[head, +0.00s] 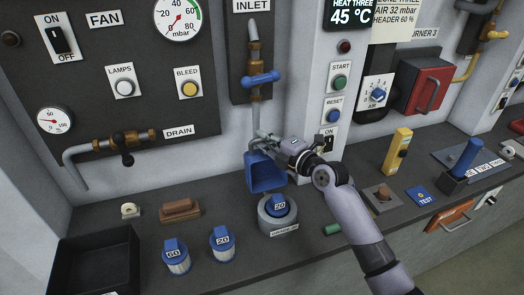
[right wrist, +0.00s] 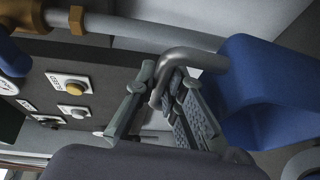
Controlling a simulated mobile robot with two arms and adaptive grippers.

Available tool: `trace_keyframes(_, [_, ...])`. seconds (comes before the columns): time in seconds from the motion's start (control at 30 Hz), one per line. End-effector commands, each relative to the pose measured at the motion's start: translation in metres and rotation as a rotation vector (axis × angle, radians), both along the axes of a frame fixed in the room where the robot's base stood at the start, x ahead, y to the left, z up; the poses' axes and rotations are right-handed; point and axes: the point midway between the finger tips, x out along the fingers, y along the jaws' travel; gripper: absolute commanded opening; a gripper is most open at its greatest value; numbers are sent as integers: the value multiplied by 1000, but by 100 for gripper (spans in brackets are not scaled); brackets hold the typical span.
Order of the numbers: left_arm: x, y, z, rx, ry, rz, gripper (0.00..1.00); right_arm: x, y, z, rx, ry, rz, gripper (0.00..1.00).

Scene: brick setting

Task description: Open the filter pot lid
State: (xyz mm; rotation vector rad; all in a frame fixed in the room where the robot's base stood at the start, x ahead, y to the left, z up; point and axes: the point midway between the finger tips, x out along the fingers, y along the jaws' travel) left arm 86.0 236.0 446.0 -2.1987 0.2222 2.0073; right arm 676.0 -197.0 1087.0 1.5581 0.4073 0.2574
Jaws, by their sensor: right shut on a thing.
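The filter pot (head: 264,219) is a grey round pot on the counter, with a blue-capped filter marked 20 (head: 280,205) showing in its open top. The blue lid (head: 266,174) is raised and tilted up behind the pot, clear of its mouth. It also shows in the right wrist view (right wrist: 262,85). My right gripper (head: 266,140) is at the lid's upper edge. In the right wrist view its fingers (right wrist: 168,92) are shut around the lid's grey bent bar handle (right wrist: 190,58). My left gripper is not in view.
Two blue-capped filters, marked 60 (head: 177,262) and 20 (head: 223,246), stand left of the pot. A brown block (head: 180,210) and a black tray (head: 95,265) lie further left. The inlet pipe with a blue valve handle (head: 260,79) is close above my right gripper.

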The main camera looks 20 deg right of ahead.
Motion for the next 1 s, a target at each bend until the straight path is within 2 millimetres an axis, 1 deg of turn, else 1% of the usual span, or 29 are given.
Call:
trace_keyframes(0.03, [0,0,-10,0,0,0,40,-2,-1,-3,4,-16,-1,0])
trace_keyframes(0.1, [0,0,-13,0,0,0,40,-5,-1,0,6,-28,1,0])
trace_keyframes(0.47, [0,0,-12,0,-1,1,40,-6,1,4,9,-34,2,0])
trace_keyframes(0.5, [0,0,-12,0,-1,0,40,-6,1,4,9,-34,3,12])
trace_keyframes(0.8, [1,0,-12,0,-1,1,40,-6,1,3,6,-35,4,32])
trace_keyframes(1.0, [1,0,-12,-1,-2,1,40,-6,1,3,5,-35,4,32])
